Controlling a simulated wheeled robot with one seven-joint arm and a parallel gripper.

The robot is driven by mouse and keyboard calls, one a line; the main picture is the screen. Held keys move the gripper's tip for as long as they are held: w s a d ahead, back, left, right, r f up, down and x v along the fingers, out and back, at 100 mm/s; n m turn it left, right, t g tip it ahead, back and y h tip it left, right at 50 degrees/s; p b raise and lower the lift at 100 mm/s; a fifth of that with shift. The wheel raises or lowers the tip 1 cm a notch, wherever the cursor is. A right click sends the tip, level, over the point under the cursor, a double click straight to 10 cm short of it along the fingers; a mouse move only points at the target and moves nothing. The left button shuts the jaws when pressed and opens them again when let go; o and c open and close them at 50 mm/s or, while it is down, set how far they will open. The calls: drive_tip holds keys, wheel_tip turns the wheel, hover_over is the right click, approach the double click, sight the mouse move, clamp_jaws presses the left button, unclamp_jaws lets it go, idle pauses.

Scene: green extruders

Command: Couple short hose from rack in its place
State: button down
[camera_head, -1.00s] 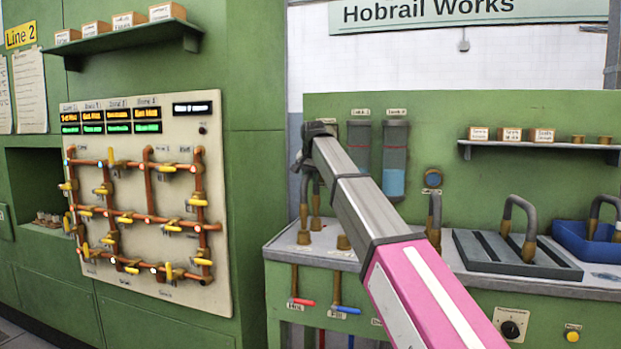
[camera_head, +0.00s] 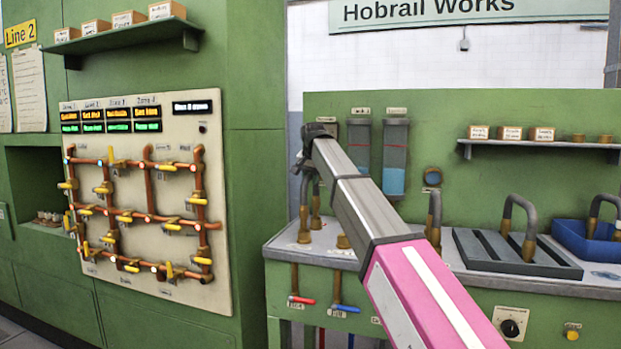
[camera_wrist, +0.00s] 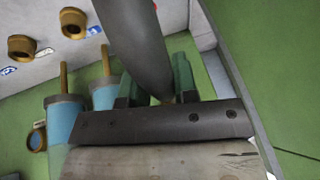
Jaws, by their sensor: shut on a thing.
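My gripper (camera_wrist: 157,88) has its green fingers closed on a dark grey hose (camera_wrist: 137,40), seen large in the wrist view. In the head view my gripper is at the far end of my arm, over the left end of the bench. The held hose (camera_head: 304,190) hangs below it, with brass ends low near the bench top; whether they touch it or sit in a fitting I cannot tell. A brass socket (camera_head: 343,242) stands just to the right. The wrist view shows two open brass sockets (camera_wrist: 21,47) (camera_wrist: 73,22). The grey slotted rack (camera_head: 478,252) holds an arched hose (camera_head: 520,205).
Another hose (camera_head: 435,210) stands behind my arm. A blue bin (camera_head: 570,240) with a hose is at right. Two blue-filled cylinders (camera_head: 394,180) are on the back panel. Red and blue valve handles (camera_head: 345,309) project below the bench edge. A piped panel (camera_head: 135,215) stands left.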

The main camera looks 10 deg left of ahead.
drive_tip(key=shift+f, duration=1.65)
drive_tip(key=c, duration=0.8)
unclamp_jaws()
